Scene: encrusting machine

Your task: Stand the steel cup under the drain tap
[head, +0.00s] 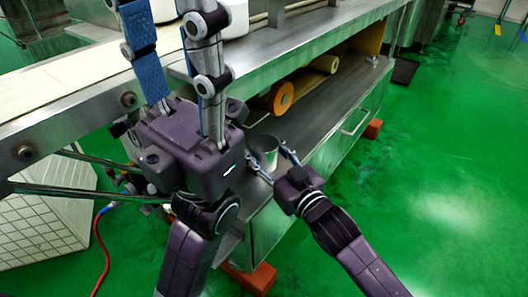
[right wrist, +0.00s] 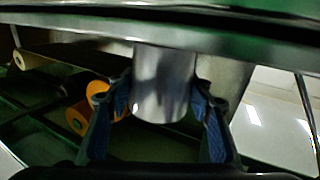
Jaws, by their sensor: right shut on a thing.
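The steel cup (head: 263,152) is upright, above the lower steel shelf of the machine. My right gripper (head: 272,160) is shut on it; in the right wrist view the cup (right wrist: 163,85) sits between the two blue-padded fingers. Whether its base touches the shelf cannot be told. My left gripper (head: 168,20) is large in the foreground of the head view, its fingers spread apart and empty over the upper counter. I cannot clearly make out the drain tap; my left gripper hides part of the machine there.
The lower shelf (head: 325,105) holds orange-ended rollers (head: 276,97) behind the cup. A steel upper ledge (head: 310,47) overhangs it. Chrome bars (head: 75,191), a red hose (head: 102,250) and a white slotted crate (head: 40,228) are at left. Green floor is clear at right.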

